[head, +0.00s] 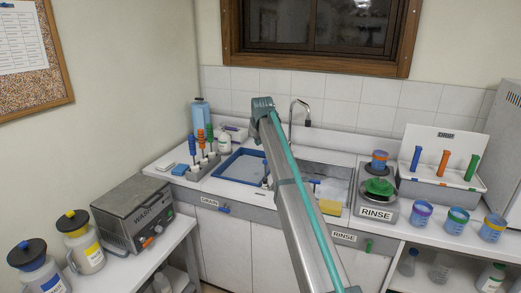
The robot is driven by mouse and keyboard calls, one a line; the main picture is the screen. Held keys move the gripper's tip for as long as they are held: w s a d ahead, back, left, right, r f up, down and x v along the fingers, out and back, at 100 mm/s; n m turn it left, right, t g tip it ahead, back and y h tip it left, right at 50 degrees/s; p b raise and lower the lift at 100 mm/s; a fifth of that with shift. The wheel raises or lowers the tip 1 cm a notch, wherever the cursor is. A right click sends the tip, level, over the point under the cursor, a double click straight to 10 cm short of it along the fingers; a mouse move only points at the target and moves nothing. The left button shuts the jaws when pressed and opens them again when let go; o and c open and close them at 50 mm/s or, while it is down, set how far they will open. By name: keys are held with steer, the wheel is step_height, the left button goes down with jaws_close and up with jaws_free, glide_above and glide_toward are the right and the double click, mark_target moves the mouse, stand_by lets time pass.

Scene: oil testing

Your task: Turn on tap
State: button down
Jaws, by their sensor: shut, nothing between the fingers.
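The tap (308,117) is a chrome gooseneck with a dark spout end, standing at the back of the sink against the white tiles. Its base and any handle are hidden or too small to make out behind my arm. No water is visible at the spout. My arm rises from the bottom right across the counter, and its upper end overlaps the picture just left of the tap. My gripper is hidden behind the arm, so its distance from the tap cannot be seen. The sink (338,172) is partly covered by my arm.
A blue-rimmed tray (226,180) lies left of the sink. A yellow sponge (330,207) sits at the sink's front edge. A rinse stand (377,213) with a green item is to the right, near a white rack (436,187) of coloured tubes. A blue bottle (200,117) stands back left.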

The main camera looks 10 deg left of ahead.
step_height(320, 180, down, 9)
steer(key=w+d+p, duration=0.1)
steer(key=w+p, duration=0.1)
steer(key=p, duration=0.2)
steer(key=shift+w+d+r, duration=0.15)
stand_by(0.5)
